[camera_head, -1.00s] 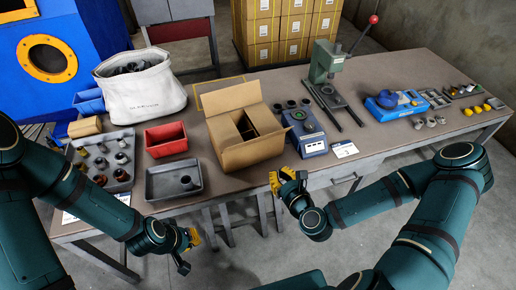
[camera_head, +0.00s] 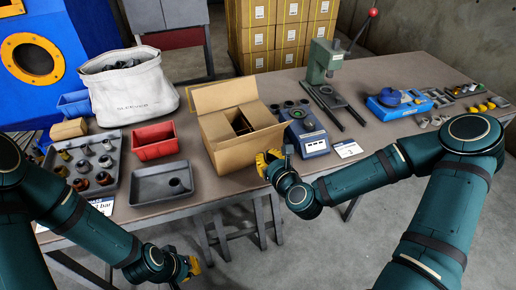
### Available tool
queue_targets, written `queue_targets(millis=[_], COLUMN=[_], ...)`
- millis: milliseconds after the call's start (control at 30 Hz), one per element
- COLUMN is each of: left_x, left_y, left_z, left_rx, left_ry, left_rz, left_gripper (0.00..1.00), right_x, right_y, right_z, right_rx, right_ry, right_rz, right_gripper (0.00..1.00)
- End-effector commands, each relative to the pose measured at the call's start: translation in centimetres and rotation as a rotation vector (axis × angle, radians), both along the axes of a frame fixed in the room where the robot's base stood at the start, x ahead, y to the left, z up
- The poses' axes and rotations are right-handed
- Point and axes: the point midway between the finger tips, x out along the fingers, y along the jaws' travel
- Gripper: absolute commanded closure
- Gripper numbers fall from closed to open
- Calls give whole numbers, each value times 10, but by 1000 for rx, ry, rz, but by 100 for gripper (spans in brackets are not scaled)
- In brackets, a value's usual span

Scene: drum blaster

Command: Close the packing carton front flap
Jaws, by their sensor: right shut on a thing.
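The brown packing carton (camera_head: 211,133) stands on the workbench with its top open and dark contents or dividers inside. Its back flap (camera_head: 224,95) stands up. Its front flap (camera_head: 243,151) hangs outward and down over the front side. My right gripper (camera_head: 267,160) is at the lower right of the front flap, shut on its edge; its fingers partly hide the contact. My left gripper (camera_head: 190,268) hangs low in front of the bench, away from the carton, and its opening is unclear.
A grey tray (camera_head: 150,188), red bin (camera_head: 154,149) and white sack (camera_head: 131,101) are left of the carton. A blue device (camera_head: 309,141) stands close on its right, with a green press (camera_head: 321,66) behind. Bare bench lies between the grey tray and carton.

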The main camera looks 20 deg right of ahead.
Motion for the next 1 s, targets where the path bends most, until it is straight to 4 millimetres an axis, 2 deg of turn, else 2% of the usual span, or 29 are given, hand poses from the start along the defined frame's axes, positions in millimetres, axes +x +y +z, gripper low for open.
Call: queue_targets(millis=[133, 233, 400, 1000], left_x=[1, 1, 1, 0], left_y=[0, 0, 0, 0], left_z=[-5, -2, -2, 2], left_rx=[0, 0, 0, 0], left_ry=[-2, -2, -2, 0], left_rz=[0, 0, 1, 0], left_gripper=[100, 100, 100, 100], right_x=[28, 40, 54, 58], right_y=[5, 7, 9, 9], right_z=[-7, 6, 14, 18], right_rx=[1, -1, -1, -1], right_ry=[-2, -3, -1, 10], right_rz=[1, 1, 1, 0], right_gripper=[100, 100, 100, 100])
